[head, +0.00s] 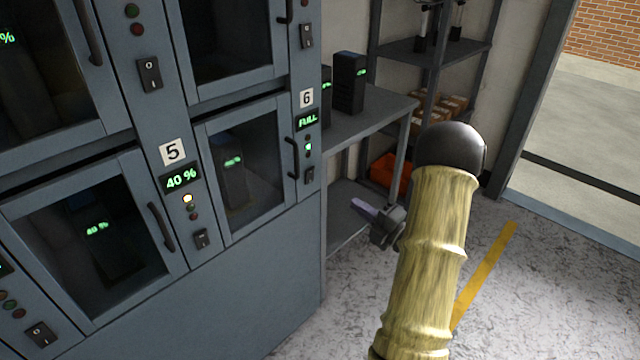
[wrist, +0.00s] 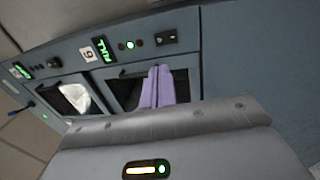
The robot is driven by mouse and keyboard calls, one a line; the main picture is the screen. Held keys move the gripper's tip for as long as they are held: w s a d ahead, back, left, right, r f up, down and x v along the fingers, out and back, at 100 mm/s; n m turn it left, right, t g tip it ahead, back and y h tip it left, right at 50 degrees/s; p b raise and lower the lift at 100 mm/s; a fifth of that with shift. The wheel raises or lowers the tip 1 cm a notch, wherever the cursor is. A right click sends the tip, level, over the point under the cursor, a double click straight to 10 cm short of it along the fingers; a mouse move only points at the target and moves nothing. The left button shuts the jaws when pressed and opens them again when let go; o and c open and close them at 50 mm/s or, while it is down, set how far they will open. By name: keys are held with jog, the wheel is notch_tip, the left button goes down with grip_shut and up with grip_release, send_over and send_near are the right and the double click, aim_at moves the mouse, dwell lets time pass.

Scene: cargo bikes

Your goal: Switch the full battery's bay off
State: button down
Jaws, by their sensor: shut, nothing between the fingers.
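Bay 6 has a FULL display (head: 307,120) on the cabinet's right-hand strip, beside its windowed door (head: 243,165). A dark battery (head: 232,172) with a green readout stands behind the glass. Below the display are small lamps, one lit green, and a small dark rocker switch (head: 309,173). In the wrist view the switch (wrist: 166,38) lies beyond the FULL display (wrist: 103,48) and lamps. Its rocker position is too small to tell. My gripper (head: 362,207), with pale purple fingers, is shut and empty, right of the cabinet in the head view. In the wrist view its fingers (wrist: 158,88) overlap bay 6's door.
Bay 5 (head: 172,151) reads 40 % and has its own switch (head: 201,238). A grey bench (head: 375,115) with dark batteries stands right of the cabinet, with an orange bin (head: 388,173) behind it. Open floor (head: 480,220) with a yellow line lies right.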

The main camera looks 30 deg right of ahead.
aim_at(312, 172)
jog(key=shift+w, duration=0.15)
jog(key=x, duration=1.4)
jog(key=shift+b, duration=0.4)
